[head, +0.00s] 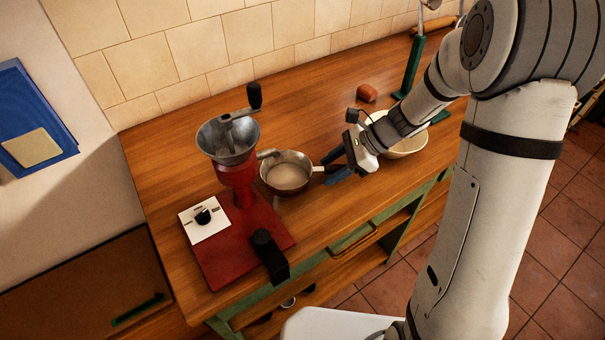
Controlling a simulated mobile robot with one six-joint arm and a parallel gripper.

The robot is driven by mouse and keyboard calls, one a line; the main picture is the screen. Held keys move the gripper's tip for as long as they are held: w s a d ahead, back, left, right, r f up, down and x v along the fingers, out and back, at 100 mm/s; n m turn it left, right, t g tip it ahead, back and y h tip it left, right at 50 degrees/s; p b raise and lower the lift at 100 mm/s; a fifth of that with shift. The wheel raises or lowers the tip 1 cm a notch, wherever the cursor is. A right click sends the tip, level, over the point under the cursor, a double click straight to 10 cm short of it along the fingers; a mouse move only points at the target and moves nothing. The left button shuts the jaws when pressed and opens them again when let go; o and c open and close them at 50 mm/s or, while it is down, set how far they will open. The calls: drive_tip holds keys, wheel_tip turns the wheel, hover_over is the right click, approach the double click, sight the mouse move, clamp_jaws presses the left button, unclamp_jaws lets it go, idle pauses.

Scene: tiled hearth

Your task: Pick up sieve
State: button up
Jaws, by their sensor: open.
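The sieve (287,174) looks like a round, dark-rimmed metal bowl with a pale inside. My gripper (332,168) is open at the handle end, just right of the bowl. Its dark fingers appear to lie on either side of the handle. Whether they touch it cannot be told from this view. The gripper body hides the handle's far end.
A red grinder (237,180) with a metal funnel and crank stands close left of the sieve. A cream bowl (408,147) is behind my wrist. A reddish-brown block (367,93) and a green stand (413,70) are farther back. The back left worktop is clear.

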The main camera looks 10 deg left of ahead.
sight(317, 169)
drive_tip(key=shift+a+f, duration=0.15)
drive_tip(key=c, duration=1)
clamp_jaws()
drive_tip(key=shift+r, duration=0.7)
wheel_tip(317, 169, up, 2)
drive_tip(key=shift+r, duration=0.1)
drive_tip(key=s+d+b, duration=0.1)
drive_tip(key=s+d, duration=1.1)
drive_tip(key=s, duration=0.1)
drive_tip(key=shift+s+b, duration=0.3)
drive_tip(key=shift+s, duration=0.05)
